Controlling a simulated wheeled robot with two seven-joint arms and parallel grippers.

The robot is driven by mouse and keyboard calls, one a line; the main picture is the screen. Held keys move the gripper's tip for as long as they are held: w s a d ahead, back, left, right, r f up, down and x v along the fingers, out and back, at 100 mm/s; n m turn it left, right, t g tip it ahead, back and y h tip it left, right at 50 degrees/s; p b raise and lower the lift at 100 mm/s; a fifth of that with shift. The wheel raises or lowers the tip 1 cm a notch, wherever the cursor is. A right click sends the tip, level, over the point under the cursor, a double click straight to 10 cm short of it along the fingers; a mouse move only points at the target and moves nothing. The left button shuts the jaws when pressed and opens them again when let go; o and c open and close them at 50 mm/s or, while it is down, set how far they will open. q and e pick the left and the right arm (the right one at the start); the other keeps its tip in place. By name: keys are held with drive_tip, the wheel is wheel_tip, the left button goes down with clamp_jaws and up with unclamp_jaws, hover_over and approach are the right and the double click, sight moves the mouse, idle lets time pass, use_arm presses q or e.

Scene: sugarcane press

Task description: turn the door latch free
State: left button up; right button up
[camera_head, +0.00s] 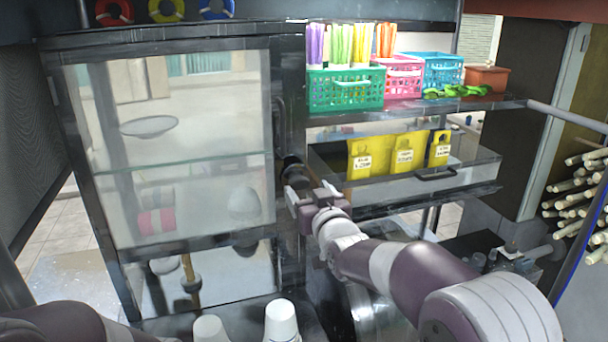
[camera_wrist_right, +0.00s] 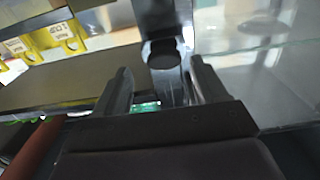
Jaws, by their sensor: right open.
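The glass cabinet door (camera_head: 175,150) has a black frame and looks closed. The dark door latch (camera_head: 293,166) sits on the frame's right side, with a rounded knob. My right gripper (camera_head: 304,190) is just below and in front of it, open and with nothing held. In the right wrist view the latch (camera_wrist_right: 164,55) lies ahead, between the lines of the two spread fingers of my right gripper (camera_wrist_right: 160,84). I cannot tell whether the fingers touch it. Part of my left arm shows at the lower left of the head view, but its gripper is out of frame.
A shelf right of the door holds a green basket (camera_head: 345,90) and other baskets with coloured straws. Below it is a tray (camera_head: 420,182) with yellow tags. White cups (camera_head: 282,322) stand at the bottom. Sugarcane stalks (camera_head: 580,190) are stacked far right.

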sight(301, 185)
drive_tip(key=x, duration=0.2)
drive_tip(key=shift+w+a+r+p, duration=0.2)
drive_tip(key=shift+a+p, duration=0.1)
drive_tip(key=shift+p, duration=0.1)
drive_tip(key=shift+w+a, duration=0.25)
use_arm(q)
drive_tip(key=shift+s+a+r, duration=0.1)
drive_tip(key=shift+s+r, duration=0.05)
drive_tip(key=shift+r, duration=0.3)
drive_tip(key=shift+s+a+r, duration=0.1)
drive_tip(key=shift+s+r, duration=0.05)
drive_tip(key=shift+r, duration=0.3)
use_arm(e)
drive_tip(key=shift+w, duration=0.1)
use_arm(q)
drive_tip(key=shift+w+d, duration=0.1)
use_arm(e)
drive_tip(key=shift+d+f, duration=0.1)
drive_tip(key=shift+d, duration=0.05)
